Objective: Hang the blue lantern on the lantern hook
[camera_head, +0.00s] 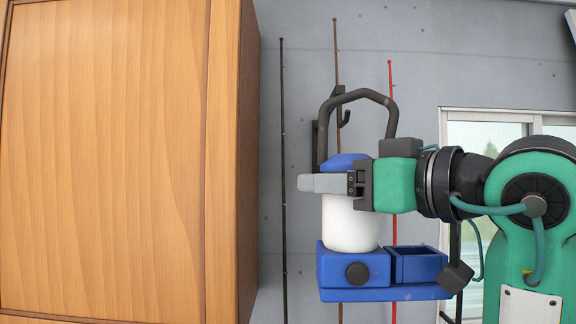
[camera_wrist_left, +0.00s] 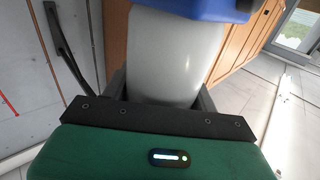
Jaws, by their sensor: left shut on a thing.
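The blue lantern (camera_head: 350,263) has a blue cap and base, a white globe (camera_head: 350,225) and a tall black handle (camera_head: 362,95). It hangs upright in my left gripper (camera_head: 328,184), which is shut around the globe just under the cap. The left wrist view shows the white globe (camera_wrist_left: 175,60) between the fingers (camera_wrist_left: 165,90), with a blue part above it. The dark lantern hook (camera_head: 343,118) is on the grey wall and shows through the handle's loop. I cannot tell whether the handle touches the hook. My right gripper is not in view.
A large wooden cabinet (camera_head: 120,150) fills the left side, close to the lantern. Thin black (camera_head: 283,150), brown (camera_head: 336,50) and red (camera_head: 391,100) rods stand along the wall. A window (camera_head: 485,130) is at the right, partly behind my arm.

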